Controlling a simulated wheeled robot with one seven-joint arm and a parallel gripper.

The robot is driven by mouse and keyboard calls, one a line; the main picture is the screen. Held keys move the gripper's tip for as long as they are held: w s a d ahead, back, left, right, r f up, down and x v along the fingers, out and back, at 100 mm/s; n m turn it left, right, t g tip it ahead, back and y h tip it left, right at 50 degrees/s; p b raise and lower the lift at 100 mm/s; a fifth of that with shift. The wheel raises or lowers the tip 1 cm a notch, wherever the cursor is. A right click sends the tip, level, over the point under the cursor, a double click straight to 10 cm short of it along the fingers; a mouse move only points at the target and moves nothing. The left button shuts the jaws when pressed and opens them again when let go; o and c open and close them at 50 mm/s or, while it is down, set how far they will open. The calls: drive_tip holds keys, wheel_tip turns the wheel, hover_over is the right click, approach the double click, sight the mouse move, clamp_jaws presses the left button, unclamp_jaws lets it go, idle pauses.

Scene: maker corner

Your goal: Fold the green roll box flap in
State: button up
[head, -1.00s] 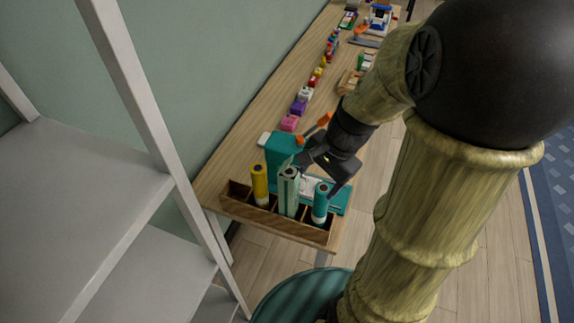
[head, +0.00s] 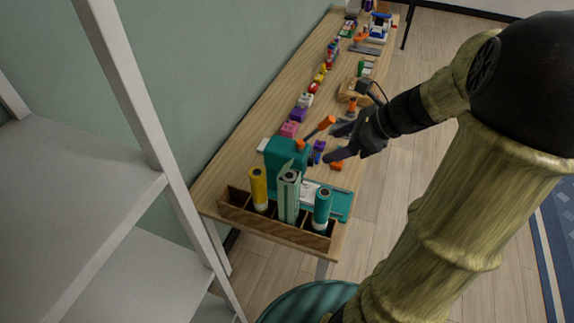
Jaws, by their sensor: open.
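The pale green roll box (head: 288,200) stands upright in a middle slot of the wooden holder at the near end of the bench. A thin pale flap (head: 284,168) seems to stick up at its top, beside the dark roll end; its exact angle is too small to tell. My gripper (head: 328,145) is open and empty. It is above the bench, up and to the right of the box in the head view and apart from it.
A yellow roll (head: 258,188) and a teal roll (head: 322,207) flank the box in the wooden holder (head: 276,230). A teal block-shaped machine (head: 287,157) stands just behind. Small coloured items line the bench. A grey shelf (head: 85,190) is at the left.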

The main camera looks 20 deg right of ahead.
sight(287, 166)
drive_tip(key=b+x, duration=0.1)
drive_tip(key=x, duration=1.6)
drive_tip(key=shift+w+a+f, duration=0.1)
drive_tip(key=shift+a, duration=0.1)
drive_tip(key=c, duration=1)
